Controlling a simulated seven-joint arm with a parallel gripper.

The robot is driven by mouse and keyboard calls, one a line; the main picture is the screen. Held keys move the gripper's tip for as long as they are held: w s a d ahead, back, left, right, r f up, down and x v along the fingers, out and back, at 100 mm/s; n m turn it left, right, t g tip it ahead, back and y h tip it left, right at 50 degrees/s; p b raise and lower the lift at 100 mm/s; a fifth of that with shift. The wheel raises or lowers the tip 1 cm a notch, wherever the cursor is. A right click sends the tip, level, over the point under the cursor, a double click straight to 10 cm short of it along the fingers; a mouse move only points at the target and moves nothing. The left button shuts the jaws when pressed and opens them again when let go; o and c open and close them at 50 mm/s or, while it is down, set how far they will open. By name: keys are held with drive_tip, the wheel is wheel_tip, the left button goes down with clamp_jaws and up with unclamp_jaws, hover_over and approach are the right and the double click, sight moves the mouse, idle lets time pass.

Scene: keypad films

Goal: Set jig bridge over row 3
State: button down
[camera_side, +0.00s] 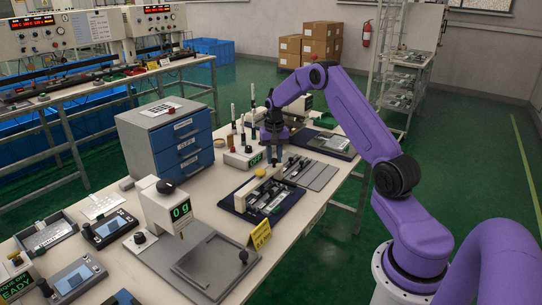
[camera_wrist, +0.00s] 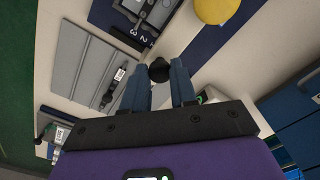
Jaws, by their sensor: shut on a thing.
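The dark jig tray (camera_side: 235,207) lies on the bench in the side view. A cream bar (camera_side: 247,190) with a yellow knob (camera_side: 260,172) stands over its left part. The wrist view shows the yellow knob (camera_wrist: 215,10) at the top and a strip marked with numbers, 2 and 3 among them (camera_wrist: 147,36). My gripper (camera_side: 274,158) points down just behind the tray. In the wrist view its blue-grey fingers (camera_wrist: 159,78) are shut on a black knob (camera_wrist: 159,69). I cannot tell what lies under this knob.
Grey plates (camera_side: 318,174) lie right of the gripper, with a dark tray (camera_side: 327,143) behind them. A blue drawer cabinet (camera_side: 182,145) stands to the left.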

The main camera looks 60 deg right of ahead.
drive_tip(key=shift+s, duration=2.25)
drive_tip(key=c, duration=0.9)
unclamp_jaws()
wheel_tip(320, 180, up, 18)
drive_tip(key=shift+f, duration=0.25)
